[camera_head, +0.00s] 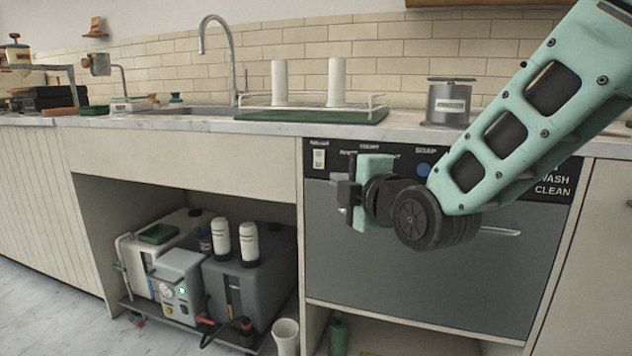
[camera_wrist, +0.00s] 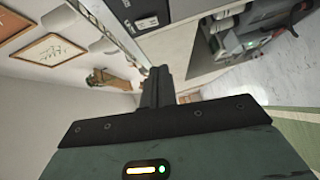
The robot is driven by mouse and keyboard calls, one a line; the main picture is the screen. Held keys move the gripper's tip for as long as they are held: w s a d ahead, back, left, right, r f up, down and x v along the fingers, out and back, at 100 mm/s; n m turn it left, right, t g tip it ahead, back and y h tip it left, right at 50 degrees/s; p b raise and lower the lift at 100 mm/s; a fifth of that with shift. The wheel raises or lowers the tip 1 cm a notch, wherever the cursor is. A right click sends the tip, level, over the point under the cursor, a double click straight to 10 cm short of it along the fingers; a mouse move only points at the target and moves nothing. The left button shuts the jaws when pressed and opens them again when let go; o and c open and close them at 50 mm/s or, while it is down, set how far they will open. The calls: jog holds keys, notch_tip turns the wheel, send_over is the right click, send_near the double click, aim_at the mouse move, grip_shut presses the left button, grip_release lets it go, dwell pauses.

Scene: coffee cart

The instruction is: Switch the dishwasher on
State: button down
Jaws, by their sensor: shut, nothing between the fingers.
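The dishwasher (camera_head: 405,265) is a grey-fronted unit under the counter, with a black control strip along its top. A white switch (camera_head: 319,158) sits at the strip's left end under small lettering. A blue round button (camera_head: 423,169) sits near the word SOAP. My gripper (camera_head: 346,190) is shut and empty, in front of the strip, right of and a little lower than the white switch in the picture. It covers part of the strip's lettering. In the wrist view, the closed dark fingers (camera_wrist: 159,84) point towards the cabinet front, and a pale switch-like patch (camera_wrist: 147,22) shows on the black strip.
The counter above holds a green drying mat (camera_head: 310,117) with white cylinders and a grey canister (camera_head: 449,103). An open bay on the left holds a machine with grey tanks (camera_head: 245,290). A white cup (camera_head: 286,336) and a green bottle (camera_head: 338,336) stand low down.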

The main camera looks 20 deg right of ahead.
jog(key=shift+w+r, duration=0.1)
dwell(0.3)
jog(key=p, duration=0.9)
send_near(313, 166)
jog(key=w+a, duration=0.2)
jog(key=a, duration=0.1)
jog(key=w, duration=0.1)
jog(key=w+d, duration=0.1)
jog(key=shift+w+d, duration=0.3)
jog(key=shift+w, duration=0.05)
jog(key=shift+w+d, duration=0.3)
jog(key=shift+w, duration=0.15)
jog(key=shift+f, duration=0.25)
